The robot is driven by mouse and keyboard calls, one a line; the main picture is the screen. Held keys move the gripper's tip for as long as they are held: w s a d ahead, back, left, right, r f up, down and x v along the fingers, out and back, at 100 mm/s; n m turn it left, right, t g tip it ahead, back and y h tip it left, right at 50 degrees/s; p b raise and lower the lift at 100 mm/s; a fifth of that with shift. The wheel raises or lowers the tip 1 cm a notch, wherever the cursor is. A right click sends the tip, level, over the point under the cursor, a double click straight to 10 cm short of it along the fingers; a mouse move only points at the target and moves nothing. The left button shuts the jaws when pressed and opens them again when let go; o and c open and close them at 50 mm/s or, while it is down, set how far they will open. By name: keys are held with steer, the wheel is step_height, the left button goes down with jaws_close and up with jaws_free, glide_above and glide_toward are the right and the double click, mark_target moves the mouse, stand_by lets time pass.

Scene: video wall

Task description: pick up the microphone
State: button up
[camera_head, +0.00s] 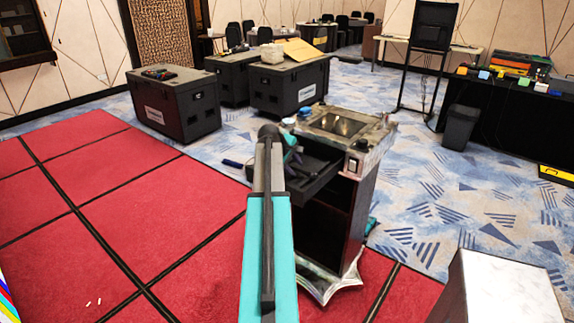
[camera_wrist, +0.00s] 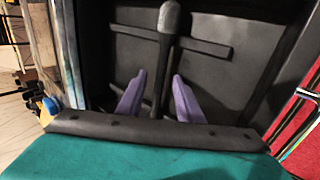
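The microphone (camera_wrist: 161,62) is black with a rounded head at the top of the wrist view. It lies in the dark pull-out tray (camera_head: 325,180) of the podium (camera_head: 345,205). My gripper (camera_wrist: 159,78) is open, with one purple finger on each side of the microphone's handle. A narrow gap shows between each finger and the handle in this view, and I cannot tell how deep the fingertips reach. The lower handle runs out of sight behind the gripper's dark edge. In the head view my arm covers part of the tray, and I cannot make out the microphone there.
The tray's dark wall (camera_wrist: 92,50) runs close on the left of my gripper. Black cases (camera_head: 172,108) stand behind the podium. A white box (camera_head: 505,290) is at the lower right. Red floor panels (camera_head: 110,210) lie open on the left.

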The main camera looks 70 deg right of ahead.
stand_by(0.4)
jaws_close()
steer(key=shift+r, duration=0.2)
step_height(320, 180, up, 10)
steer(key=b, duration=0.2)
steer(key=shift+f, duration=0.15)
stand_by(0.5)
stand_by(0.5)
